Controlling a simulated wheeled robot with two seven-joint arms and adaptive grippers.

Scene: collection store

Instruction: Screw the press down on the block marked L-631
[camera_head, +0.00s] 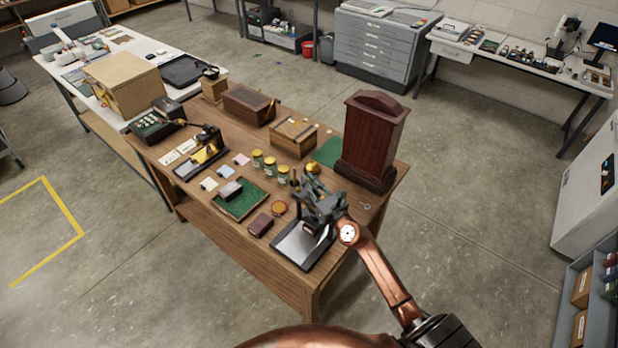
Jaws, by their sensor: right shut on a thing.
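The press (291,247) stands at the near right end of the wooden table, with a dark base and a pale metal plate. My right gripper (316,192) is over the press and shut on its top part, most likely the screw handle; the fingers hide the grip. A small dark block (310,227) shows under the gripper, within the press; its mark cannot be read. Whether the press touches it cannot be told. My left gripper is not in view.
A dark red wooden case (372,137) stands close behind my right gripper. Left of the press are a dark red box (260,224), a round amber tin (279,208), a green mat (245,205) and several jars (270,166).

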